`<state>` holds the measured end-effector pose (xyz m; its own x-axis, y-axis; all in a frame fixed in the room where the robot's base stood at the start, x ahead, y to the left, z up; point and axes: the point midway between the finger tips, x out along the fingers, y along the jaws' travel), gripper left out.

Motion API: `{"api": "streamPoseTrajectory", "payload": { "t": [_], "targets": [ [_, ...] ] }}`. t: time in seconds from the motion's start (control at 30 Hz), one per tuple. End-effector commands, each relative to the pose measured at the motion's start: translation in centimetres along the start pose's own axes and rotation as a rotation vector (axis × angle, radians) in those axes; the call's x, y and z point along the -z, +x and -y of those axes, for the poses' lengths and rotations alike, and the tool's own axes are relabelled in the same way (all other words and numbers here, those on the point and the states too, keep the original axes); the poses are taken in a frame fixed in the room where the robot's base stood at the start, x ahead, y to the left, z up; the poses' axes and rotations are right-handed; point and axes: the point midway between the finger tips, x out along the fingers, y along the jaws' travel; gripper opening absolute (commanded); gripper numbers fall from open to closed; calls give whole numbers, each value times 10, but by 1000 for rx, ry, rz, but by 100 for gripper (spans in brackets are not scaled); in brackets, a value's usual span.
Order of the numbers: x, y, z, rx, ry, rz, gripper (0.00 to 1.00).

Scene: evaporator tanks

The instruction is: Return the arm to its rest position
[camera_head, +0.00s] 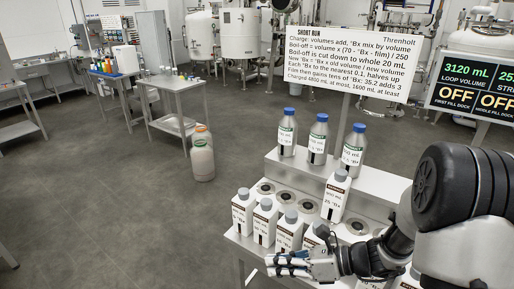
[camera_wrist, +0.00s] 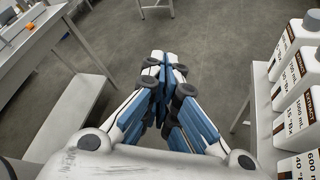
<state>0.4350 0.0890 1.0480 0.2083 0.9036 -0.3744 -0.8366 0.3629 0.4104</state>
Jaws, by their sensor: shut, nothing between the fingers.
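My gripper (camera_head: 272,264) shows at the lower middle of the head view, in front of the near edge of the bottle stand. It points left, and my arm reaches in from the right. In the wrist view my gripper (camera_wrist: 167,66) has its fingers together with nothing between them. The white square bottles (camera_wrist: 297,65) stand along the right of the wrist view, apart from the fingers.
The metal stand (camera_head: 290,169) holds square white bottles (camera_head: 265,222) in front and several blue-capped bottles (camera_head: 318,139) on its raised back shelf. A sign (camera_head: 352,55) and a display (camera_head: 472,88) stand behind. The floor (camera_head: 110,220) at left is clear.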

Motion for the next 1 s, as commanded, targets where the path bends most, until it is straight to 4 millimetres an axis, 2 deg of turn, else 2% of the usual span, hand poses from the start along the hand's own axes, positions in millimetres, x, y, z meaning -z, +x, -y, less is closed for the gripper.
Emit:
{"api": "streamPoseTrajectory", "payload": {
  "t": [0.03,0.2,0.4,0.5,0.7,0.83,1.0],
  "targets": [
    [-9,-3,-23,-26,-134,-68,0],
    [-12,-20,-87,-121,-566,-297,0],
    [-1,-53,-141,-233,-1074,-570,0],
    [4,-75,-159,-288,-1322,-713,0],
    [11,-123,-180,-396,-1784,-1015,0],
    [9,-150,-185,-453,-2004,-1192,0],
    [5,-170,-187,-500,-2151,-1333,0]
  ]
}}
